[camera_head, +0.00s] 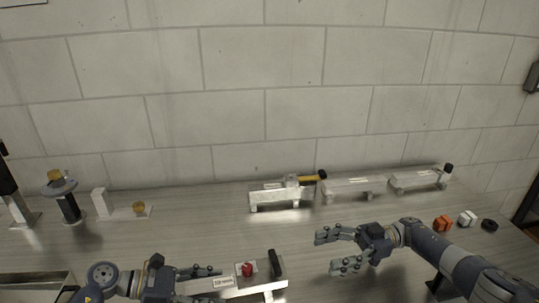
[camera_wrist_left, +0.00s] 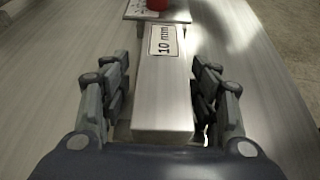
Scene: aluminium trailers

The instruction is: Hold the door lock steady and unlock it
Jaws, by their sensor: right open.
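The door lock is an aluminium bar with a red knob (camera_head: 248,269) and a black handle (camera_head: 276,263), at the front middle of the bench. Its bare bar end (camera_wrist_left: 162,95) and "10 mm" label (camera_wrist_left: 163,40) show in the left wrist view, with the red knob (camera_wrist_left: 157,4) at the top edge. My left gripper (camera_head: 205,284) has its fingers on both sides of the bar end; whether they press on it I cannot tell. My right gripper (camera_head: 328,252) is open and empty, right of the black handle and apart from it.
Behind stand a metal latch with a yellow handle (camera_head: 312,178) and two more metal latches (camera_head: 352,187) (camera_head: 418,179). Orange (camera_head: 443,223), white (camera_head: 467,218) and black (camera_head: 489,225) pieces lie at the right. Fixtures stand at the left, including a blue-grey stand (camera_head: 69,207).

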